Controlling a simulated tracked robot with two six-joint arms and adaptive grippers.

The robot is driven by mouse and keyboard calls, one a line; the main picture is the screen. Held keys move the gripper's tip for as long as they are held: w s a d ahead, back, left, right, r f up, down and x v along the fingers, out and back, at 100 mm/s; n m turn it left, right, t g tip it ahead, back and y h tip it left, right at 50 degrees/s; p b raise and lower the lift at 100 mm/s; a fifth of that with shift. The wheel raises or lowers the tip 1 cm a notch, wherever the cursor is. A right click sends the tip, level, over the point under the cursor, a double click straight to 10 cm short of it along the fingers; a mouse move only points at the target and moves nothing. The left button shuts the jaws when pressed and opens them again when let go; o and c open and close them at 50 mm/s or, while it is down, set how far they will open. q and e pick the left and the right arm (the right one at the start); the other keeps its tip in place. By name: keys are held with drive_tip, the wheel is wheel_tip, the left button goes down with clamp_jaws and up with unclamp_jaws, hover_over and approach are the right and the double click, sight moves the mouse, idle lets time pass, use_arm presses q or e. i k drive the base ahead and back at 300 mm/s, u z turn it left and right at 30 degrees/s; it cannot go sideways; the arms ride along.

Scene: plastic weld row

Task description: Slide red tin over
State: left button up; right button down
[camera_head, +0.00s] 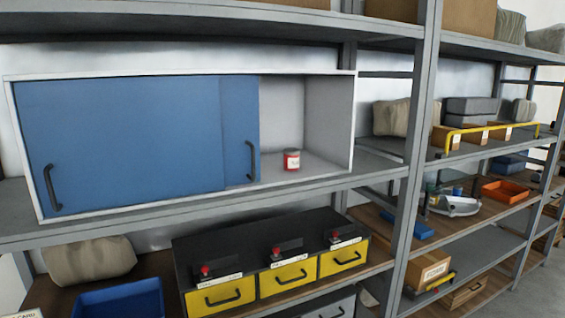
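A small red tin (292,160) with a pale label and grey top stands upright in the open right part of a white cabinet (356,110) on the shelf. It is just right of the cabinet's blue sliding doors (130,140), near the cabinet's front edge. The doors cover the left and middle of the cabinet, so what is behind them is hidden. Each blue door has a dark handle. Neither of my grippers shows in the head view.
Below are yellow drawers (288,275) with red knobs on top, and a blue bin (122,299). A grey rack post (416,150) stands right of the cabinet. A yellow rail (490,128) and an orange tray (505,191) are further right. The cabinet floor around the tin looks clear.

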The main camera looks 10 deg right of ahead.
sight(291, 157)
drive_tip(key=i, duration=0.9)
